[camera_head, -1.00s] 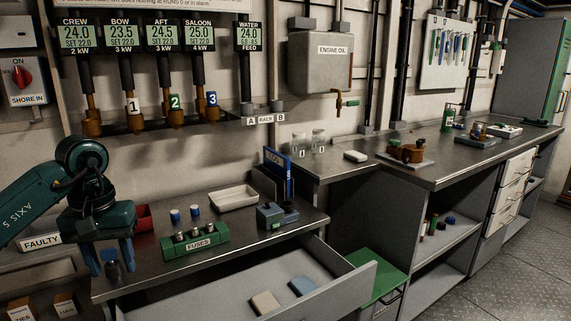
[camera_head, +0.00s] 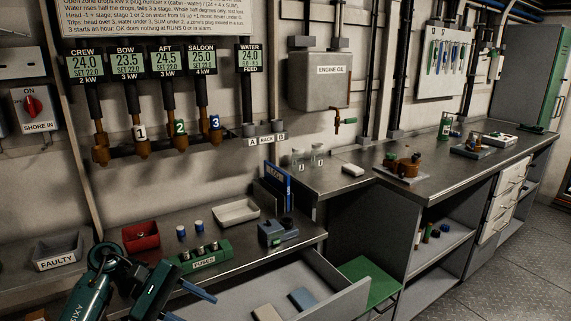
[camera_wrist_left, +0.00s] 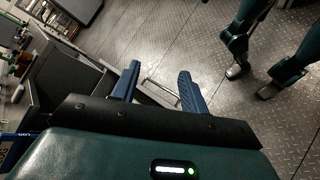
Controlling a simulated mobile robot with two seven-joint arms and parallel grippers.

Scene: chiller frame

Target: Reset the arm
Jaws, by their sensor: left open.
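My left gripper (camera_head: 190,304) is low at the bottom left of the head view, in front of the bench and beside the open drawer. Its two blue fingers are spread apart and point right. The left wrist view also shows the gripper (camera_wrist_left: 158,88) open, with nothing between the fingers and the floor beyond them. My right gripper is not seen.
The bench holds a grey FAULTY bin (camera_head: 57,250), a red bin (camera_head: 141,236), a green fuse block (camera_head: 206,258), a white tray (camera_head: 236,211) and a blue-grey device (camera_head: 278,232). The open drawer (camera_head: 335,302) juts out close to the gripper. The floor (camera_head: 500,270) at right is clear.

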